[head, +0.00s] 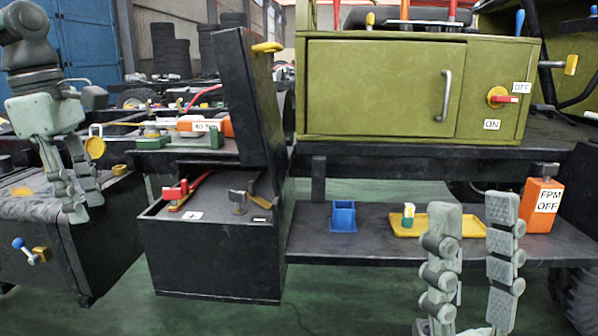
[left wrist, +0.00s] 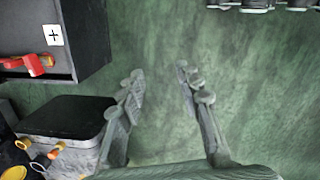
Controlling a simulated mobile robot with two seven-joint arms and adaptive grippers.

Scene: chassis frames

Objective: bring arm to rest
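My right gripper (head: 473,208) is at the lower right in the head view, fingers pointing up and spread apart. It is open, with nothing seen held, in front of the dark shelf (head: 350,247).
The dark battery box (head: 215,265) with a red terminal (head: 180,190) stands centre left. A blue holder (head: 343,216), yellow tray (head: 404,229) and orange FPM box (head: 541,206) sit on the shelf. The olive cabinet (head: 380,90) is above. Green floor (left wrist: 240,85) is clear below my left gripper.

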